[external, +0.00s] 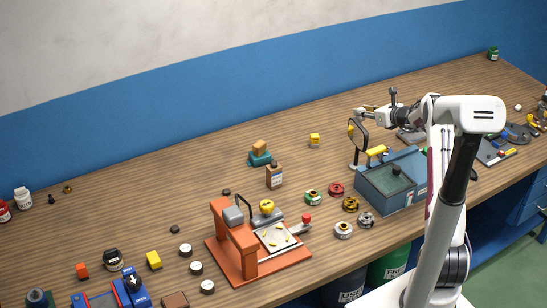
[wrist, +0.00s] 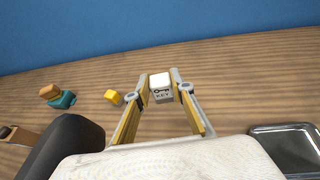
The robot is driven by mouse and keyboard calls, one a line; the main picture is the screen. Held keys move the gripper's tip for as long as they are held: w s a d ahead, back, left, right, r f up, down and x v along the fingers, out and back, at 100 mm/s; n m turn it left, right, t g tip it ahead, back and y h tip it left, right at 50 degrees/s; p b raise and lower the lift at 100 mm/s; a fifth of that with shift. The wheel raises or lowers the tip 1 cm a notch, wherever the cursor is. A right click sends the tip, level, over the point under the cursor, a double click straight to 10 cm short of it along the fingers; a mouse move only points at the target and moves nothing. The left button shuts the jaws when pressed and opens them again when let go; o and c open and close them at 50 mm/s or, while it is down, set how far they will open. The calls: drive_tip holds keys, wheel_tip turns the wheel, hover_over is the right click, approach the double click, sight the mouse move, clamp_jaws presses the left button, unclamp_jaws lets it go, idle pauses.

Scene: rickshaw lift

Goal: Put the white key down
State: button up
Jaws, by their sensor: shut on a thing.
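The white key (wrist: 161,88) is a small block with a white top and a grey face marked with a key symbol and "KEY". In the wrist view it sits between the yellow-lined fingertips of my gripper (wrist: 163,86), which is shut on it. In the external view my gripper (external: 364,111) reaches left over the back part of the wooden table (external: 330,120). The key is too small there to make out clearly. I cannot tell how far the key is above the table.
A yellow block (external: 314,140) and a teal and orange stack (external: 260,155) are further left. The table's back strip by the blue wall is clear.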

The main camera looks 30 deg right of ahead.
drive_tip(key=shift+f, duration=0.15)
drive_tip(key=shift+f, duration=4.7)
drive_tip(key=s+a+r+n+y, duration=0.1)
drive_tip(key=s+a+r, duration=0.1)
drive_tip(key=a+r, duration=0.5)
drive_tip(key=s+a+r+n+y, duration=0.1)
drive_tip(key=a+r, duration=0.3)
drive_tip(key=r, duration=0.6)
drive_tip(key=s+a+f, duration=0.2)
drive_tip(key=s+a, duration=0.4)
drive_tip(key=s, duration=0.4)
drive_tip(key=s+a+f, duration=0.3)
drive_tip(key=s+a, duration=0.3)
drive_tip(key=s, duration=0.4)
drive_tip(key=shift+f+g+y, duration=0.2)
drive_tip(key=shift+g+y, duration=0.1)
drive_tip(key=shift+a, duration=0.1)
